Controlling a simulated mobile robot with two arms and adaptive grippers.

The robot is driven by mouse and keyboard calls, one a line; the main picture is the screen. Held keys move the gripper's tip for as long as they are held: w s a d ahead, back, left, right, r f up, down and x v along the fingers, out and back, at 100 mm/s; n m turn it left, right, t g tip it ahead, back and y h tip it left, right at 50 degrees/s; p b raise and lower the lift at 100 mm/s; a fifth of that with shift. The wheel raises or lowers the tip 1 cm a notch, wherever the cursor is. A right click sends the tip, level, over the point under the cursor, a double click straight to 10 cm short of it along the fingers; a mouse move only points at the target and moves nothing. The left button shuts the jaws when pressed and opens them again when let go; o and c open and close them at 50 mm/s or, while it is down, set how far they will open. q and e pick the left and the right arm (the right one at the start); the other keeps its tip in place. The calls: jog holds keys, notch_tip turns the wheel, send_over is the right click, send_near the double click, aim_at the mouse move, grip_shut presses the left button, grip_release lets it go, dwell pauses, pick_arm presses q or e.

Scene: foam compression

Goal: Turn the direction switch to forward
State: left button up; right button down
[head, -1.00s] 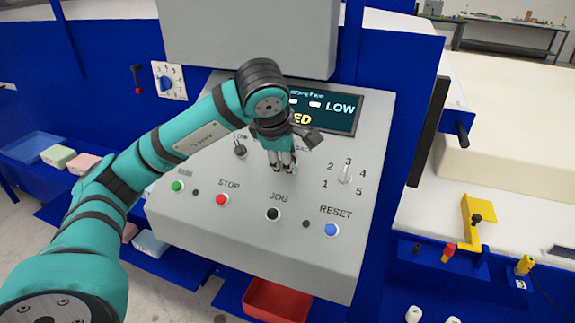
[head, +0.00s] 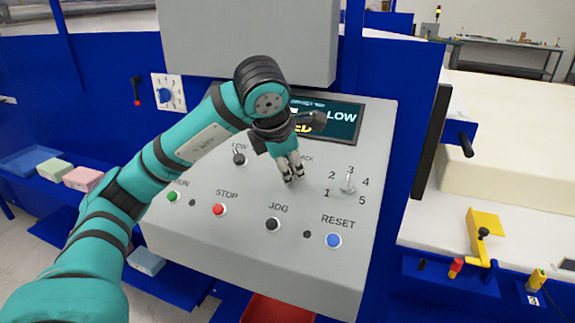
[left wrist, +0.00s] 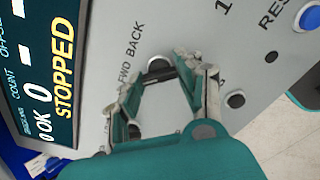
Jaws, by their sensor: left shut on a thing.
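My left gripper (head: 292,180) reaches down onto the sloped grey control panel (head: 200,260), near the "BACK" label. In the left wrist view, its fingertips (left wrist: 185,66) close around the direction switch (left wrist: 158,65) beside the "FWD BACK" lettering. Only part of the round metal top and a dark part of the switch show between the fingers, so I cannot tell which way it points. In the head view the gripper hides the switch. My right gripper is not in view.
The display (left wrist: 42,75) reads "STOPPED". Close by are a "LOW" switch (head: 239,158), a numbered selector (head: 348,185), and the stop (head: 218,210), jog (head: 272,224) and reset (head: 333,240) buttons. A grey box (head: 250,40) overhangs behind the panel.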

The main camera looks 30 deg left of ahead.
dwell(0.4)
pick_arm(q)
jog(key=o, duration=1.2)
jog(key=shift+c, duration=0.2)
jog(key=shift+r, duration=0.15)
jog(key=v, duration=1.1)
jog(key=shift+s+r, duration=0.25)
jog(key=shift+r, duration=0.05)
jog(key=shift+f, duration=0.1)
